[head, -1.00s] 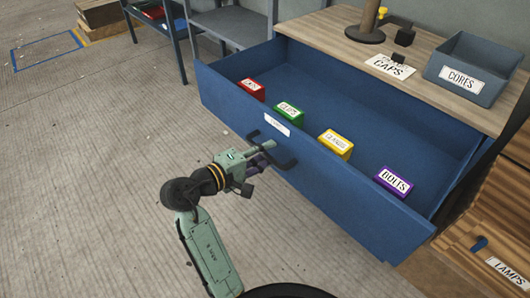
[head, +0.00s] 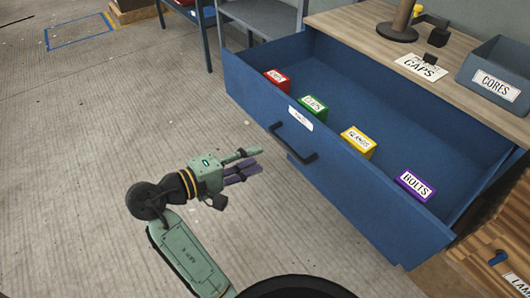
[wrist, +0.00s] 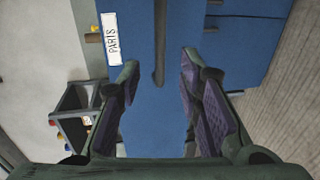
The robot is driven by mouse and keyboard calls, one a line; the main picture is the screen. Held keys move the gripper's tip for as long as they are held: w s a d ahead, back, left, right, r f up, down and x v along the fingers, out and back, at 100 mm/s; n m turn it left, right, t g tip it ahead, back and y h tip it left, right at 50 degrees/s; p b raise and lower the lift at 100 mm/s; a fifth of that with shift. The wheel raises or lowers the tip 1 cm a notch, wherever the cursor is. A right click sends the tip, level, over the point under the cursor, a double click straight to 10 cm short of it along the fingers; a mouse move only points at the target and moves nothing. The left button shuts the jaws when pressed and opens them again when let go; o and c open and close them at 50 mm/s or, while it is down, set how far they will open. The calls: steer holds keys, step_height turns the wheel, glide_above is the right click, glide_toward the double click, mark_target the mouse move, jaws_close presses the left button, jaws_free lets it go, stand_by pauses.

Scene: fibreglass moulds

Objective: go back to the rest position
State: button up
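My gripper (head: 244,164) is in front of the pulled-out blue drawer (head: 375,190), to the left of its black handle (head: 293,143) and clear of it. In the wrist view my gripper (wrist: 157,75) has its two fingers apart with nothing between them. Beyond them is the blue drawer front with a white label (wrist: 112,38) and the dark handle (wrist: 159,40). The drawer holds a red box (head: 277,82), a green box (head: 313,107), a yellow box (head: 358,142) and a purple box labelled BOLTS (head: 415,186).
A wooden worktop (head: 350,22) above the drawer carries a grey CORES bin (head: 500,75) and a CAPS card (head: 421,67). A grey metal shelf (head: 262,30) stands behind the drawer's left end. The concrete floor (head: 80,130) to the left is free.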

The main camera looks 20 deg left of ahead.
steer(key=shift+s+a, duration=0.2)
steer(key=shift+s, duration=0.15)
stand_by(0.3)
